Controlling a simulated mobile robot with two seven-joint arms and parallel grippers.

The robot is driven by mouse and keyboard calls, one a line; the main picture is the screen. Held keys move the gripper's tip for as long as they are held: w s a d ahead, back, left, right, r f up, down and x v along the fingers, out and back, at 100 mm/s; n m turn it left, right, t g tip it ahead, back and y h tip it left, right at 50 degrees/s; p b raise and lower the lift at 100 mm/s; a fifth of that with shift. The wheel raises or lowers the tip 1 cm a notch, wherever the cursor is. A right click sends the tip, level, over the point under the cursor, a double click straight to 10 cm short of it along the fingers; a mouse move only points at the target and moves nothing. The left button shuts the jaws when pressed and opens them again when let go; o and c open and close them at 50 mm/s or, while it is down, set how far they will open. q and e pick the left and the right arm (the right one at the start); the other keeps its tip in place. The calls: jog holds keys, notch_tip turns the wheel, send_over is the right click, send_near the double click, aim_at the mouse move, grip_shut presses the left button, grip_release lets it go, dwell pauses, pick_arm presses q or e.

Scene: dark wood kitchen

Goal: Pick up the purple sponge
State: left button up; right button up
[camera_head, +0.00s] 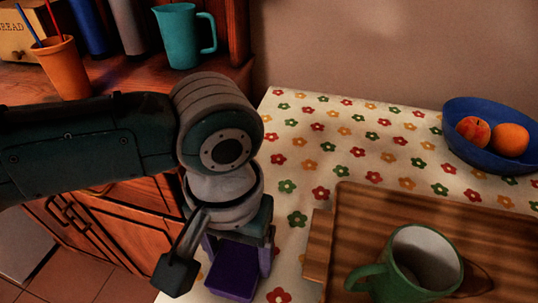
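The purple sponge (232,281) is at the bottom of the head view, near the table's left edge. My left gripper (236,256) points down directly over it, with finger parts showing at both sides of the purple block. The gripper body hides the sponge's upper part. I cannot tell whether the fingers press on the sponge or stand apart from it, or whether the sponge rests on the cloth. My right gripper is not in view.
A wooden tray (318,247) with a green mug (397,291) stands right of the sponge. A blue bowl (462,154) with fruit is at the far right. The flowered tablecloth (335,135) is clear behind. A teal pitcher (182,38) and orange cup (64,70) stand on the wooden counter.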

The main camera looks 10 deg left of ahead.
aim_at(239, 257)
pick_arm(q)
jog(key=c, duration=0.7)
jog(key=shift+r, duration=0.1)
notch_tip(239, 257, up, 20)
jog(key=p, duration=0.6)
